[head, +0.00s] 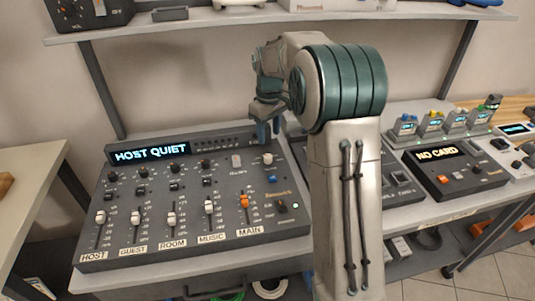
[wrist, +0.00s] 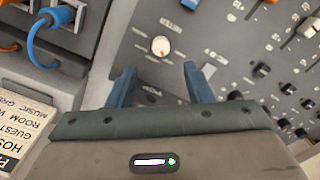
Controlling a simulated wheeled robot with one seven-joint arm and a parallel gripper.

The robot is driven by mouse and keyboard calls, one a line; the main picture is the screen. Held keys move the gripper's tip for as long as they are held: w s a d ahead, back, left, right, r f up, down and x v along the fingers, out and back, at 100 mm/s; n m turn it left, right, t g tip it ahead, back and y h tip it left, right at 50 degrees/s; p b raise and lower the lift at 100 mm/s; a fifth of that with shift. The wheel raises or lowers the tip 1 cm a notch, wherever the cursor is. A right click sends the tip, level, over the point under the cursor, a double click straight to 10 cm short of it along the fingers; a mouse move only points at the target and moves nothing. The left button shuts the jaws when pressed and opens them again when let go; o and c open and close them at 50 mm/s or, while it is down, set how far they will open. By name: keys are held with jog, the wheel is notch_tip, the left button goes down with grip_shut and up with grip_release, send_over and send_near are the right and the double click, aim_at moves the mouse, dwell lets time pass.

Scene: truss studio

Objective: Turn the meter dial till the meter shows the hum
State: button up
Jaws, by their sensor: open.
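The grey mixing desk (head: 150,223) has a lit meter display (head: 150,153) that reads "HOST QUIET". A pale round knob (head: 268,158) sits near its upper right; I take it for the meter dial, but cannot read its label. The likely same knob, white-topped with an orange mark, shows in the wrist view (wrist: 160,46). My gripper (head: 267,132) is above the desk's upper right, its blue fingers pointing down. In the wrist view my gripper (wrist: 160,74) is open and empty, with the knob beyond the gap between the fingertips, apart from them.
Several faders line the desk, with an orange one (head: 244,202) over MAIN. A blue button (head: 272,179) and a black knob (head: 281,207) are near the pale knob. A dark box (head: 437,153) reading "NO CARD" stands right. A shelf (head: 200,22) hangs above.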

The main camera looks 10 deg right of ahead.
aim_at(268, 156)
notch_tip(268, 156, down, 9)
jog(key=shift+a+r, duration=0.1)
dwell(0.3)
jog(key=c, duration=1)
